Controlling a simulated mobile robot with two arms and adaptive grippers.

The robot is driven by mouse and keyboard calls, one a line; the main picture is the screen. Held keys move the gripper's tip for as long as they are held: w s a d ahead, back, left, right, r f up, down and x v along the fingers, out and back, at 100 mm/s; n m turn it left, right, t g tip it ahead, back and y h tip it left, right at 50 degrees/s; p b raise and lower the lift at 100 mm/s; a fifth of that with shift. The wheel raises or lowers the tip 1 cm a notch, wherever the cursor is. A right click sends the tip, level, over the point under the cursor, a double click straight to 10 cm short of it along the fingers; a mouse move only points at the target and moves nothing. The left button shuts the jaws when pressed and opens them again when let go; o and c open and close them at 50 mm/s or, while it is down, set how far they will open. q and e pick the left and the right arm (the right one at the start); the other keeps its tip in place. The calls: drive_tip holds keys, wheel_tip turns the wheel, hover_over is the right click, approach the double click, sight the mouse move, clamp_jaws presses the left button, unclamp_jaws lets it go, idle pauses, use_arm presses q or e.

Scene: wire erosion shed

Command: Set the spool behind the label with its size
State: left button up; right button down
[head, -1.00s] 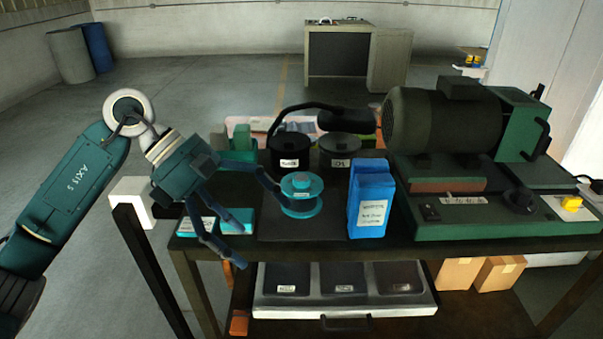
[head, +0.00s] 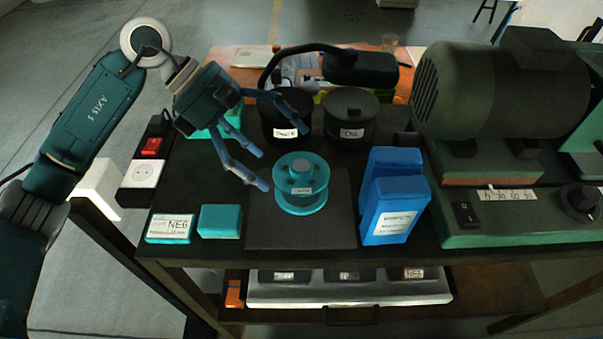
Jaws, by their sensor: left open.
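The teal spool (head: 301,200) stands upright on a dark mat (head: 335,235), with a small label on its front too small to read. My left gripper (head: 284,158) is open and empty. Its blue fingers hang to the left of and behind the spool in the picture, apparently apart from it. Small labels show on two black lidded pots, the left one (head: 273,116) hard to read and the right one (head: 348,133) reading like "CNL". The drawer tray (head: 300,298) below has three dark compartments with labels too small to read. My right gripper is not in view.
Blue boxes (head: 393,213) stand right of the spool. A green machine with a large motor (head: 470,100) fills the right of the bench. Two teal boxes, one labelled (head: 170,238) and one plain (head: 220,222), lie at front left. A black lamp-like arm (head: 360,68) crosses behind the pots.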

sight(290, 166)
use_arm(q)
drive_tip(key=shift+s+d+f, duration=0.1)
drive_tip(key=shift+d+f, duration=0.15)
drive_tip(key=shift+d, duration=0.05)
drive_tip(key=shift+d+f, duration=0.15)
drive_tip(key=shift+d, duration=0.05)
drive_tip(key=p+x, duration=0.2)
drive_tip(key=x, duration=0.1)
drive_tip(key=p+x, duration=0.1)
drive_tip(key=shift+s+d, duration=0.3)
drive_tip(key=shift+d, duration=0.05)
drive_tip(key=shift+d+f, duration=0.1)
drive_tip(key=shift+f, duration=0.1)
drive_tip(key=shift+c, duration=1.3)
drive_tip(key=c, duration=1.9)
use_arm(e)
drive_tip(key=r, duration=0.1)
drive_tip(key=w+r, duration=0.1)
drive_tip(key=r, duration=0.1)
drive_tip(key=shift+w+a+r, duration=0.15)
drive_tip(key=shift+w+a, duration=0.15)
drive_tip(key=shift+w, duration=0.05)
